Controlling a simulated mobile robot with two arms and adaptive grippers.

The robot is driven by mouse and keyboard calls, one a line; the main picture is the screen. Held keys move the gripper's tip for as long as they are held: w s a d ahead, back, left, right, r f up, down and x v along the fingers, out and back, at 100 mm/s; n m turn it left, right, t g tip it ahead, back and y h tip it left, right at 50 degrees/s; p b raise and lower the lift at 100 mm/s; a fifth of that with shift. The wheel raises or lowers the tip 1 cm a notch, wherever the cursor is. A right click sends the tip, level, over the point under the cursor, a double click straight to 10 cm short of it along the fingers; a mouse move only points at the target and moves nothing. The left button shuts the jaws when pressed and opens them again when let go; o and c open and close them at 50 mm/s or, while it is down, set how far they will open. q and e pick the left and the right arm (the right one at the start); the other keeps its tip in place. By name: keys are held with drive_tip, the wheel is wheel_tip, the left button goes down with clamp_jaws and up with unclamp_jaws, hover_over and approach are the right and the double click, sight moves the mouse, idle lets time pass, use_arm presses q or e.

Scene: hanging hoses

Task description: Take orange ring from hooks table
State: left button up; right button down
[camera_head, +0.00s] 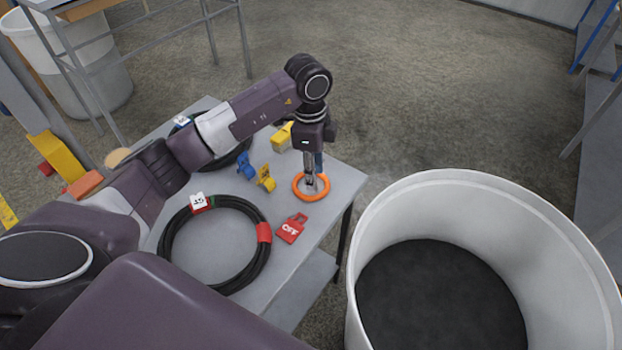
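The orange ring (299,193) lies on or just above the grey hooks table (342,183), near its right edge. My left gripper (311,184) points straight down at the ring, with its fingertips inside or at the ring's opening. The fingers look close together, but they are too small to tell whether they grip the ring's rim. My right gripper is not in view.
A coiled black hose (163,247) with red tape lies on the table. A red OFF tag (291,229), yellow and blue clips (246,165) and a yellow block (281,139) lie near the ring. A large white bin (583,240) stands at the right.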

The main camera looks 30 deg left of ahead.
sight(307, 195)
use_arm(q)
drive_tip(key=shift+a+y, duration=0.3)
drive_tip(key=shift+a, duration=0.55)
drive_tip(key=shift+s+a+f+n, duration=0.1)
drive_tip(key=shift+a+f+n, duration=0.05)
drive_tip(key=shift+f+n, duration=0.15)
drive_tip(key=f, duration=0.2)
drive_tip(key=f+p, duration=0.1)
drive_tip(key=f, duration=0.1)
drive_tip(key=f+p, duration=0.1)
drive_tip(key=f, duration=0.1)
drive_tip(key=shift+s+f, duration=0.1)
drive_tip(key=shift+s, duration=0.25)
drive_tip(key=shift+f, duration=0.3)
drive_tip(key=shift+c, duration=0.7)
clamp_jaws()
